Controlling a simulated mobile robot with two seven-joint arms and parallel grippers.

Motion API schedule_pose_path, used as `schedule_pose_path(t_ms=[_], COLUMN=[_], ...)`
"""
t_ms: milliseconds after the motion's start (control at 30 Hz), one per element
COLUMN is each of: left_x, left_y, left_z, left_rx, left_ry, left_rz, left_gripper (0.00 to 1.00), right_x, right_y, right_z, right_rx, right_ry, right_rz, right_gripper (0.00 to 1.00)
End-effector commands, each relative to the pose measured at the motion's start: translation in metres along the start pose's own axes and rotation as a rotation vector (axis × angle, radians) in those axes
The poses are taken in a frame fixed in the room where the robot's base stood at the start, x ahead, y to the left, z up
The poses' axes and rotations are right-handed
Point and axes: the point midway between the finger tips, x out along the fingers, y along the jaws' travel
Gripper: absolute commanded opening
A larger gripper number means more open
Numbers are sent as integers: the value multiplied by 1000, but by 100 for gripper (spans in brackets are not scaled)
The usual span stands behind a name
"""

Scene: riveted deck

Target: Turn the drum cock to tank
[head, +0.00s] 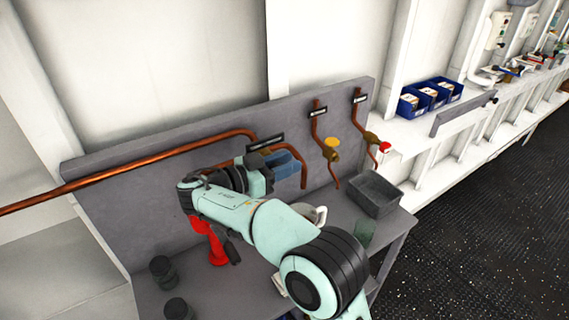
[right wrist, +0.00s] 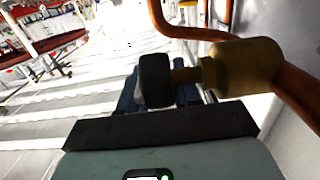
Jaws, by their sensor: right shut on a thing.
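A brass cock body (right wrist: 244,68) sits on a copper pipe in the right wrist view, with a dark round handle (right wrist: 155,80) on its stem. My right gripper (head: 287,164) reaches the leftmost cock on the grey panel in the head view. Its blue-grey fingers (right wrist: 165,92) are shut on the dark handle. The gripper hides this cock in the head view, and I cannot read the label (head: 265,142) above it or the handle's pointing. My left gripper is not in view.
To the right on the panel (head: 190,142) are a yellow-handled cock (head: 331,144) and a red-handled cock (head: 383,147). A grey bin (head: 374,195), a white mug (head: 318,214), a red object (head: 217,248) and dark cylinders (head: 162,270) stand on the bench. Blue bins (head: 424,98) are farther right.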

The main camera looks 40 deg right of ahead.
Motion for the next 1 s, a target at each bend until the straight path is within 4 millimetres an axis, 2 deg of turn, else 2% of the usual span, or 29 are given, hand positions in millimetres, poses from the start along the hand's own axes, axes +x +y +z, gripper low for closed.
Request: schedule_pose_path(t_ms=[467,1000], left_x=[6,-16], left_y=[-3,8], left_z=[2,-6], left_rx=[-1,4], left_ry=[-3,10], left_rz=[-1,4], left_gripper=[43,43], right_x=[6,7], right_y=[0,0], right_z=[6,16], right_rx=[4,4], right_ry=[-374,-887], right_rz=[0,-1], right_gripper=[2,2])
